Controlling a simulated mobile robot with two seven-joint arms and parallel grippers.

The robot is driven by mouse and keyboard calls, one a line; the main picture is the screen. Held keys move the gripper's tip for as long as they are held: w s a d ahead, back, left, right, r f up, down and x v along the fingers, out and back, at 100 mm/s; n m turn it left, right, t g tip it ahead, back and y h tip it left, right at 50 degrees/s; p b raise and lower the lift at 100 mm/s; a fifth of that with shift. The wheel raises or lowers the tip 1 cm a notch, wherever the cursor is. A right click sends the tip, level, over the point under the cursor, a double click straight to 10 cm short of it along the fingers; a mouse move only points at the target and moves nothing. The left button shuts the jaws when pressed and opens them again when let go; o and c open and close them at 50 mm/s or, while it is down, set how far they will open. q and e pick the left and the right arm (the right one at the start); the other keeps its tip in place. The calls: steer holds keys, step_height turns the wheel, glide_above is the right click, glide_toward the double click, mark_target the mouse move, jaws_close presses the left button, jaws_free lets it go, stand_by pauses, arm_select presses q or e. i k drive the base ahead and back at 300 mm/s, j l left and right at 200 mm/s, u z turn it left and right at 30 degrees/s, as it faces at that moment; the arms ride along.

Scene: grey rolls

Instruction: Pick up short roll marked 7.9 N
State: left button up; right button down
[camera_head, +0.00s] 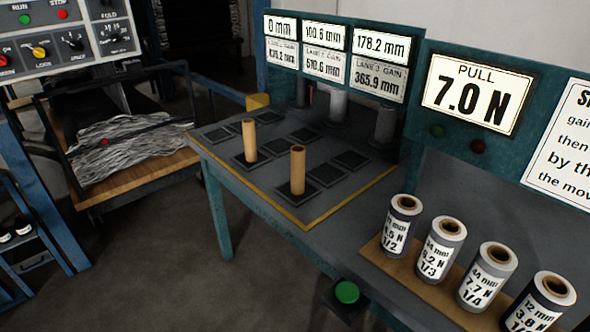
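Several short grey rolls with white labels stand upright on a wooden board (378,256) at the lower right. The leftmost roll (400,226) has a label partly turned away, ending in .5 N and 1/2. The second roll (440,250) seems to read 6.2 N, 1/3. The third roll (486,277) reads about 44 mm, 7.7 N, 1/4; its last digit is small and could be a 9. I see no label clearly reading 7.9 N. Neither gripper is in view.
Two bare brown tubes (250,140) (298,170) stand on dark square pads on the bench (225,165). Behind are gain displays (325,52) and a PULL 7.0 N display (472,92). A green button (347,292) sits at the bench front. A control panel stands upper left.

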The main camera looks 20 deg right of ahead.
mark_target(297, 152)
steer(key=i+j, duration=1.25)
steer(key=i+l+z, duration=0.05)
steer(key=i, duration=0.05)
